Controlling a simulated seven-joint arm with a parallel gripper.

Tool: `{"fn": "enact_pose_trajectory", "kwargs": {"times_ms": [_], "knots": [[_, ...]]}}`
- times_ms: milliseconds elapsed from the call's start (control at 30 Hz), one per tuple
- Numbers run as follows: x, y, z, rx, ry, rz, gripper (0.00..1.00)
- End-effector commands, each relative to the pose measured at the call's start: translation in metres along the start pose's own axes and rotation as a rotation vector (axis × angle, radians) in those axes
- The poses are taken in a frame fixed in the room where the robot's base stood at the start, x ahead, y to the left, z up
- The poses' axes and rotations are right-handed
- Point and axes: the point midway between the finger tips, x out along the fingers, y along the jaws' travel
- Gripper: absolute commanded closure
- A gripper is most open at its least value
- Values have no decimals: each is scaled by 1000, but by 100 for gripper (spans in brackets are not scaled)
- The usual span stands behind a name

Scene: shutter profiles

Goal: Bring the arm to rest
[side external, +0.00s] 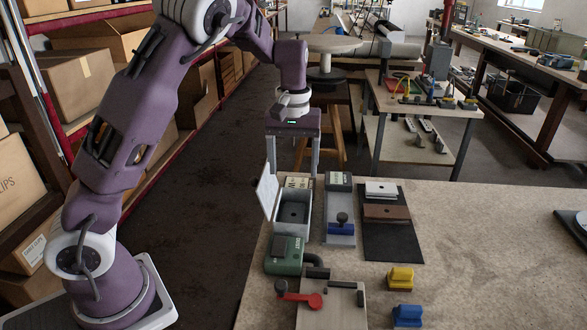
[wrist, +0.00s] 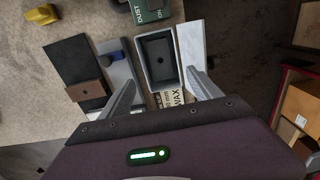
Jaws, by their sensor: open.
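My gripper (side external: 294,170) is open and empty, raised above the far left edge of the workbench (side external: 450,240). Its two fingers point down, apart. In the wrist view the gripper (wrist: 162,84) has its fingertips either side of the near end of an open grey box (wrist: 148,48) marked WAX. The box (side external: 305,212) stands on the bench below and in front of the gripper, its white lid (side external: 267,190) tilted up on the left. Nothing is between the fingers.
Nearby are a grey plate with a blue knob (side external: 342,219), a black mat (side external: 382,247) carrying a brown block (side external: 386,213) and a white block (side external: 381,188), a green DUST unit (side external: 285,256), a board with a red-handled clamp (side external: 311,299), and yellow (side external: 400,278) and blue blocks (side external: 407,316). The bench's middle right is clear.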

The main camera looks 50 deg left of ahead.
Motion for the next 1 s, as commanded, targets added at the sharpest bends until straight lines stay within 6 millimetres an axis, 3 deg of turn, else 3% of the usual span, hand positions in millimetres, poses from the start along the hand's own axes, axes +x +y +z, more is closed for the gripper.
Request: {"fn": "enact_pose_trajectory", "kwargs": {"times_ms": [67,167,333,433,533,700,1000], "knots": [[-6,-1,5,8,-3,18,27],[-37,-5,35,67,-11,103,27],[-105,-34,134,321,61,263,27],[-122,-62,190,495,177,290,27],[-121,-88,230,636,307,266,27],[-108,-113,258,755,448,203,27],[-106,-116,261,771,466,191,27]]}}
